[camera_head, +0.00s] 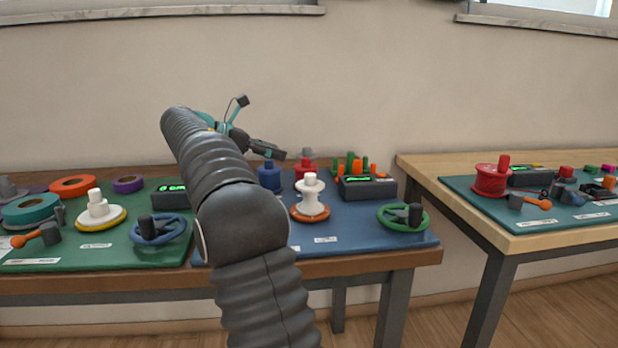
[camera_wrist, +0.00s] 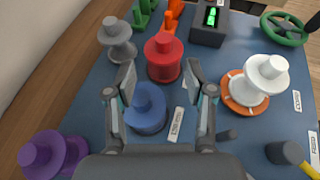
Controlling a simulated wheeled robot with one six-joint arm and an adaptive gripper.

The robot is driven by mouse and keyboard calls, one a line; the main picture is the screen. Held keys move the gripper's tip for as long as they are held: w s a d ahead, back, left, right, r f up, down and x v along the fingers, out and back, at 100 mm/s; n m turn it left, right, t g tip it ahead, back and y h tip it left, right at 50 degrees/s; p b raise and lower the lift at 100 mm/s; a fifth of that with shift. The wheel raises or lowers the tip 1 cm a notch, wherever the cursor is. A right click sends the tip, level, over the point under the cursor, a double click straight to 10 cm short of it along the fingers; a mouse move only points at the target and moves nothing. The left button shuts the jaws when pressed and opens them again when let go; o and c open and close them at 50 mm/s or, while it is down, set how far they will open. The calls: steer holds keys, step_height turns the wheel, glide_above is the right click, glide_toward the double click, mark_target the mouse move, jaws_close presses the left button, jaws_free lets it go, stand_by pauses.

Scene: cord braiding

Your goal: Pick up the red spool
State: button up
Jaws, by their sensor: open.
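A red spool (camera_wrist: 164,58) stands upright on the blue mat in the wrist view, just beyond my fingertips and near the middle. In the head view the red spool (camera_head: 306,167) is partly hidden behind other things on the blue mat. Another red spool (camera_head: 491,180) stands on the right table's teal mat. My gripper (camera_wrist: 160,82) is open and empty, its two fingers apart. A blue spool (camera_wrist: 146,108) shows between the fingers, nearer than the red one. In the head view my gripper (camera_head: 268,150) is above the back of the blue mat.
A grey spool (camera_wrist: 117,40) stands left of the red one. A white spool on an orange base (camera_wrist: 256,82) is to the right, a purple spool (camera_wrist: 52,156) at lower left. Orange and green pegs (camera_wrist: 172,18) and a display box (camera_wrist: 210,22) stand behind.

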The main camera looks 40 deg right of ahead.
mark_target(300, 167)
steer(key=x, duration=0.4)
steer(key=b+x, duration=0.1)
steer(key=x, duration=0.3)
steer(key=shift+s, duration=0.2)
jaws_close()
